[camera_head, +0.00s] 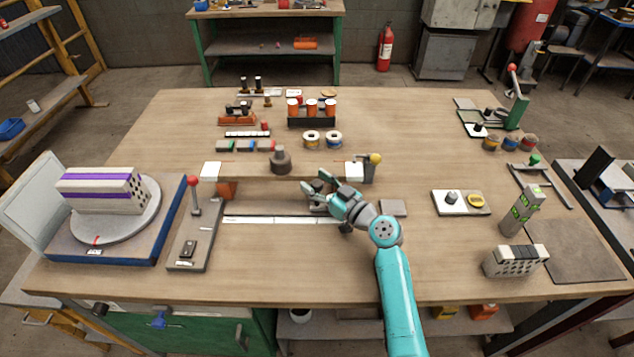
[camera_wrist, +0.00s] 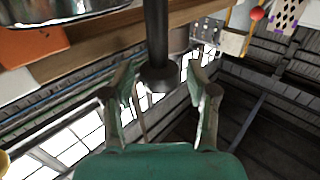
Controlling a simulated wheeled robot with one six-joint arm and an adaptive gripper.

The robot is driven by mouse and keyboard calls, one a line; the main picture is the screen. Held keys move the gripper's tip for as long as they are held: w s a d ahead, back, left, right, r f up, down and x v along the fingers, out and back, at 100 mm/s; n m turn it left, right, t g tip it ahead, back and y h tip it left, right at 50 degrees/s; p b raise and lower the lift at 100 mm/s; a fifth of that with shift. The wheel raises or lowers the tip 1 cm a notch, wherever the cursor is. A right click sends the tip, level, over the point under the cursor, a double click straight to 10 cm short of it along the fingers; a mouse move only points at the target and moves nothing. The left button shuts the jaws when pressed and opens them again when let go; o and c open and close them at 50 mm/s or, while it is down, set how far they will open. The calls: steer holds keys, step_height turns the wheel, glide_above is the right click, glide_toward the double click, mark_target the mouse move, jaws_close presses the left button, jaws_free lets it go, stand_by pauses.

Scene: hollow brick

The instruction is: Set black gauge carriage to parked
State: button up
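The black gauge carriage (camera_head: 280,163) is a dark, squat piece with a knob-like top. In the head view it sits near the middle of a raised wooden beam (camera_head: 315,171) with a white pad at each end. My gripper (camera_head: 313,190) is in front of the beam, right of the carriage, pointing left. In the wrist view a dark post with a wider round end (camera_wrist: 158,72) shows between my two spread fingers (camera_wrist: 163,95). It looks like the carriage's knob. The fingers do not visibly touch it.
A yellow-knobbed post (camera_head: 375,160) stands at the beam's right end. A red-knobbed lever (camera_head: 194,182) stands left, beside a turntable (camera_head: 115,220) carrying a purple-striped brick. Orange-topped cylinders (camera_head: 311,108) and small parts lie behind the beam. The table front is largely clear.

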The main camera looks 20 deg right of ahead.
jaws_close()
steer(key=w+a, duration=0.3)
steer(key=a, duration=0.8)
steer(key=w+a, duration=0.4)
steer(key=a, duration=0.8)
steer(key=shift+w+a, duration=0.15)
steer(key=shift+w, duration=0.1)
steer(key=shift+r, duration=0.1)
steer(key=shift+o, duration=1)
jaws_free()
steer(key=shift+a, duration=0.15)
steer(key=v, duration=1.2)
